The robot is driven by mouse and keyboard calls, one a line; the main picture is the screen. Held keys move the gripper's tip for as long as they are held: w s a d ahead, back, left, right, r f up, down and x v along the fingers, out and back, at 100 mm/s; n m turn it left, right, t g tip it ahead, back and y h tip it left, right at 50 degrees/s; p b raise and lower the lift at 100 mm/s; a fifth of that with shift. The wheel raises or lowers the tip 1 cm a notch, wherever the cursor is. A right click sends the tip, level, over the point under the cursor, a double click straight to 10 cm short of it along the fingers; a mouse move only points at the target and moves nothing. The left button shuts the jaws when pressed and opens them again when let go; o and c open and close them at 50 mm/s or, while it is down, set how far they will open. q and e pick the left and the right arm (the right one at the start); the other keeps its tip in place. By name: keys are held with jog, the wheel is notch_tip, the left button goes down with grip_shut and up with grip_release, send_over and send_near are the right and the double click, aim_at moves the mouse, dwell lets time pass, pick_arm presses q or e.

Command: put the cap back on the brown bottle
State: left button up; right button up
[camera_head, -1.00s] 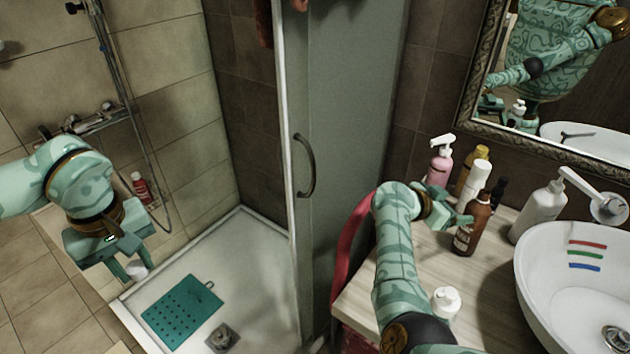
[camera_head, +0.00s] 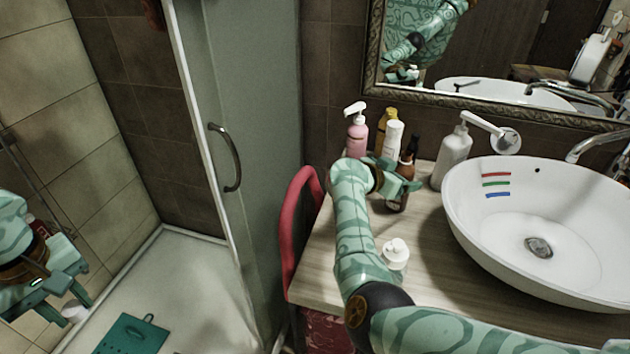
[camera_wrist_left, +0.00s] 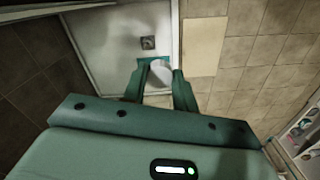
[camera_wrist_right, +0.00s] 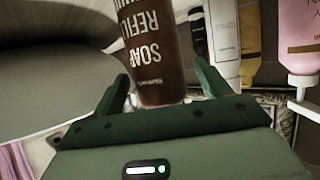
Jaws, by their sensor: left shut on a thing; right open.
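The brown bottle (camera_head: 397,202) stands upright on the counter, partly hidden by my right gripper (camera_head: 403,184) in the head view. In the right wrist view the brown bottle (camera_wrist_right: 150,42) carries white "SOAP REFILL" lettering. My left gripper (camera_head: 70,300) is shut on a white cap (camera_head: 74,311), far left of the counter above the shower area. The white cap (camera_wrist_left: 161,75) also shows between the fingertips of my left gripper (camera_wrist_left: 157,88) in the left wrist view.
A pink pump bottle (camera_head: 356,137), a yellow bottle (camera_head: 386,122) and a white bottle (camera_head: 393,138) stand near the brown one. A white pump dispenser (camera_head: 455,155) and the basin (camera_head: 465,225) are to the right. A small white item (camera_head: 396,253) stands in front. A glass door (camera_head: 255,150) separates the shower.

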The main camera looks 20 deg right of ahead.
aim_at(407, 167)
pick_arm(q)
jog(key=f, duration=0.1)
jog(key=f+b, duration=0.1)
jog(key=f, duration=0.1)
jog(key=shift+w+f+b, duration=0.25)
jog(key=shift+b, duration=0.05)
pick_arm(e)
jog(key=shift+w+d+f, duration=0.25)
jog(key=shift+d+f, duration=0.2)
jog(key=shift+d, duration=0.1)
jog(key=shift+w+d+f, duration=0.25)
jog(key=shift+d+f, duration=0.2)
jog(key=shift+d, duration=0.05)
pick_arm(q)
jog(key=shift+w+f, duration=0.1)
jog(key=shift+f, duration=0.1)
pick_arm(e)
jog(key=shift+w+d, duration=0.15)
jog(key=shift+d, duration=0.1)
pick_arm(q)
jog(key=shift+a+r, duration=0.1)
jog(key=shift+r, duration=0.1)
pick_arm(e)
jog(key=shift+r, duration=0.3)
jog(key=c, duration=1.2)
jog(key=shift+r, duration=0.1)
